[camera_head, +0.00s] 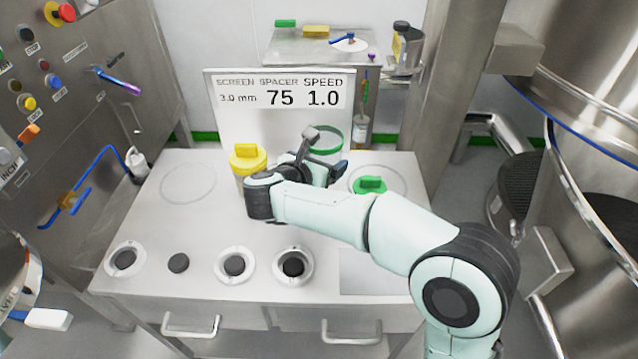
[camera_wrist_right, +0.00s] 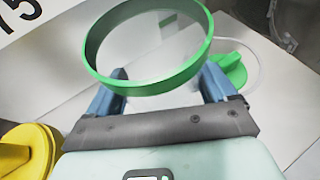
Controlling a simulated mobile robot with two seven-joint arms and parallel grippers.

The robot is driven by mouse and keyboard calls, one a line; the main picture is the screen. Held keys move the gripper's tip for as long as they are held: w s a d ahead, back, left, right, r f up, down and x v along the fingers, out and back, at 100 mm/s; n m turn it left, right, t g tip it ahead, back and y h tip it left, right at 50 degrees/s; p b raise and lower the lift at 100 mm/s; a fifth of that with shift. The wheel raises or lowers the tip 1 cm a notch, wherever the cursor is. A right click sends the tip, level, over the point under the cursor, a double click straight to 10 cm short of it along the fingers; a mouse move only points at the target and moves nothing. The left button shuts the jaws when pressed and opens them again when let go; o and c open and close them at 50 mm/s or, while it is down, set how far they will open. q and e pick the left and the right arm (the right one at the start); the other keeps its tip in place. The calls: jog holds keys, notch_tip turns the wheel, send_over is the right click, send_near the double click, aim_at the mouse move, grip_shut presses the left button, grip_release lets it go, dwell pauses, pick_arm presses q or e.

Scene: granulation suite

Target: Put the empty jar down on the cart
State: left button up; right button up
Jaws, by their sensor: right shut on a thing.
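The empty jar (camera_head: 328,152) is clear with a green rim. My right gripper (camera_head: 322,160) is shut on it near the back of the cart (camera_head: 215,215). In the right wrist view the jar's green rim (camera_wrist_right: 150,86) sits between the two blue fingers, and its open mouth shows nothing inside. My arm hides the jar's lower part in the head view, so I cannot tell whether it touches the cart top. A green lid (camera_head: 370,186) lies in the right-hand ring marking, beside the jar. My left gripper is not in view.
A yellow-lidded jar (camera_head: 247,162) stands left of my right gripper. The sign board (camera_head: 280,95) stands at the cart's back edge. The left ring marking (camera_head: 188,183) is empty. Several round black-centred fittings line the cart's front. A steel control panel (camera_head: 90,100) is at left.

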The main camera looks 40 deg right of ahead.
notch_tip(320, 180, down, 6)
jog(key=shift+r+b, duration=0.25)
jog(key=shift+b, duration=0.55)
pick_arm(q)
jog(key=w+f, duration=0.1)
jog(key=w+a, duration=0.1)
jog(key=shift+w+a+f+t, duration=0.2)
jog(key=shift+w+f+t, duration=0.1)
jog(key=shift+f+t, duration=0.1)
